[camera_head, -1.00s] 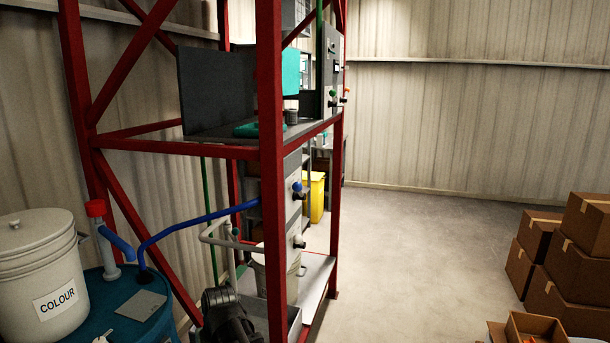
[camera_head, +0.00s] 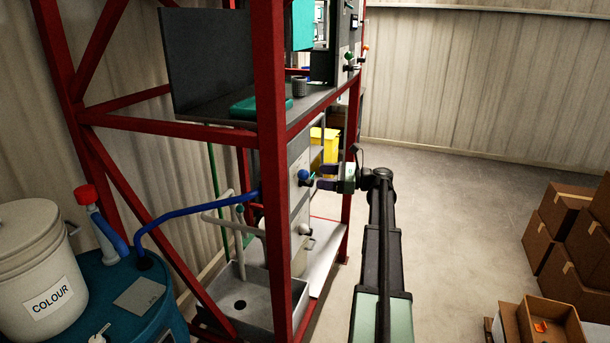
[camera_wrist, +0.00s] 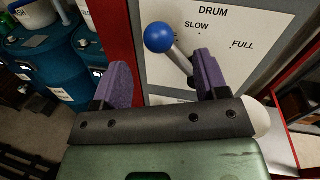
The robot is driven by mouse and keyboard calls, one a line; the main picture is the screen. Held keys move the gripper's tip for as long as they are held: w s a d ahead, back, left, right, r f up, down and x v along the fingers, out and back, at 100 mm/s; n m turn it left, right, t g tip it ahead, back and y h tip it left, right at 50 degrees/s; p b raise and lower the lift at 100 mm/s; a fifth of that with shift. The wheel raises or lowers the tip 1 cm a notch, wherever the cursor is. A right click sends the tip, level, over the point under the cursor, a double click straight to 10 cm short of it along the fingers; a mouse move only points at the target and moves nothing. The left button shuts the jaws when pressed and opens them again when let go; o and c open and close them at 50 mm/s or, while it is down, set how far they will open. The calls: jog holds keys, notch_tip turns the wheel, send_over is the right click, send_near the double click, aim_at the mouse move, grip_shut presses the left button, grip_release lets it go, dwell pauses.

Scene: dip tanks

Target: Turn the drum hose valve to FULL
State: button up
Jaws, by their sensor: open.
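The drum hose valve is a lever with a blue ball knob (camera_wrist: 158,38) on a pale panel (camera_wrist: 252,55) marked DRUM, SLOW and FULL. The lever runs from its pivot up and left, so the knob sits left of the SLOW mark, away from FULL on the right. In the head view the blue knob (camera_head: 303,174) shows on the rack's side panel. My gripper (camera_wrist: 162,60) is open, its purple pads either side of the lever in the wrist view; contact cannot be told. It also shows in the head view (camera_head: 318,178). The lever's base is partly hidden by the right finger.
A red rack post (camera_head: 272,200) stands just left of the panel. A blue drum (camera_head: 115,290) with a white COLOUR bucket (camera_head: 35,265) is at lower left. Cardboard boxes (camera_head: 565,225) are stacked at right. The floor between is clear.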

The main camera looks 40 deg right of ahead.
aim_at(303, 172)
jog(key=x, duration=0.6)
jog(key=shift+w+a, duration=0.15)
jog(key=shift+a, duration=0.15)
jog(key=c, duration=1.2)
jog(key=shift+w, duration=0.1)
jog(key=shift+c, duration=0.2)
